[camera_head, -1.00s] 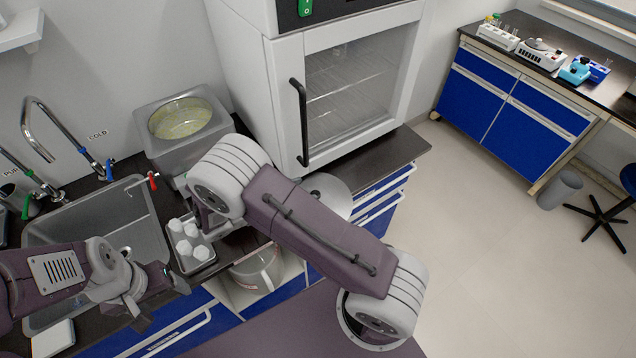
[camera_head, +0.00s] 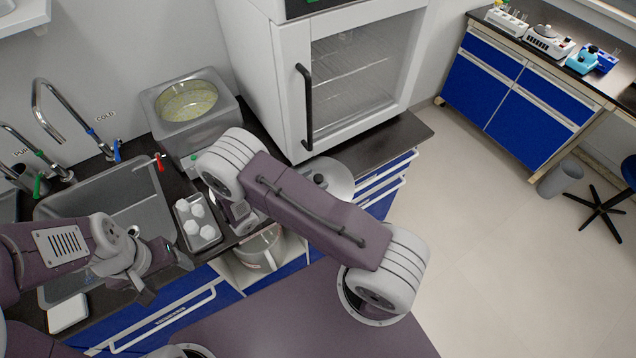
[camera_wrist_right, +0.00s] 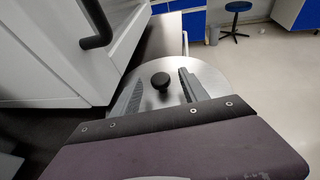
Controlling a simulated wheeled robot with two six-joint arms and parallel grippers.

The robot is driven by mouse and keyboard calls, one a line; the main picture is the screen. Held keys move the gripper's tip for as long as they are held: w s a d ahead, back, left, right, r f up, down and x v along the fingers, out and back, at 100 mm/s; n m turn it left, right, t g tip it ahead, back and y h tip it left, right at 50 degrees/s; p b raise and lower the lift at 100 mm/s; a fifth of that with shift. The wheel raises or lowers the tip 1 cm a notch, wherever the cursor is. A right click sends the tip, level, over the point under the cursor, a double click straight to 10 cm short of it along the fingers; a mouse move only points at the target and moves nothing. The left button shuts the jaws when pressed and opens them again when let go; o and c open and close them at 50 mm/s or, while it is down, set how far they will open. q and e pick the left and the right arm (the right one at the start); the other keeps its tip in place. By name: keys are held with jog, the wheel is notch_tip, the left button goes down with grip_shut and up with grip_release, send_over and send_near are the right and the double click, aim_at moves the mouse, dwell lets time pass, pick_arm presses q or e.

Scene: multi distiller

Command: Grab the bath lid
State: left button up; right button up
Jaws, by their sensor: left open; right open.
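The bath lid (camera_head: 334,178) is a round, flat metal disc lying on the dark counter in front of the white oven. My right arm covers part of it in the head view. In the right wrist view the lid (camera_wrist_right: 215,82) shows its black knob (camera_wrist_right: 160,82) in the middle. My right gripper (camera_wrist_right: 161,76) is open, with one finger on each side of the knob in that view. I cannot tell whether it touches the lid. In the head view its fingers are hidden. My left gripper (camera_head: 167,279) is open and empty near the sink's front edge.
The grey water bath (camera_head: 216,124) stands open at the back, left of the oven (camera_head: 268,85). A tray (camera_head: 207,240) with white items sits at the counter front beside the sink (camera_head: 112,205). The oven handle (camera_wrist_right: 97,25) is close to the right wrist. The floor on the right is mostly clear.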

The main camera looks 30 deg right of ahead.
aim_at(317, 178)
jog(key=x, duration=0.3)
jog(key=shift+a, duration=0.15)
jog(key=shift+c, duration=0.6)
grip_shut()
jog(key=shift+r, duration=0.1)
